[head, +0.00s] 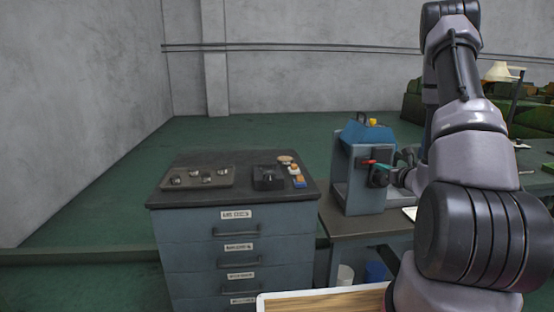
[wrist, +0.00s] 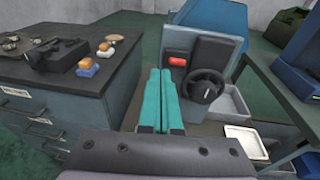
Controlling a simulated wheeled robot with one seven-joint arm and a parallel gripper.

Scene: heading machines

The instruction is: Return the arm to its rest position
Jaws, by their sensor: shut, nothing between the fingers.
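In the wrist view my gripper (wrist: 160,100) shows its two teal fingers side by side, closed together with nothing between them. The fingers point toward the front of a blue-grey machine (wrist: 215,30) with a red button (wrist: 177,61) and a black handwheel (wrist: 203,86). I cannot tell whether the fingertips touch the machine. In the head view my arm rises at the right and reaches behind its own links to the gripper (head: 386,167), beside the machine (head: 345,165).
A drawer cabinet (head: 235,256) stands left of the machine, with a tray (head: 197,177) of small metal parts and a black fixture (head: 268,177) on top. A wooden board (head: 320,302) lies at the front. Bins (head: 375,271) sit under the machine's table. Green floor (head: 100,205) is open at left.

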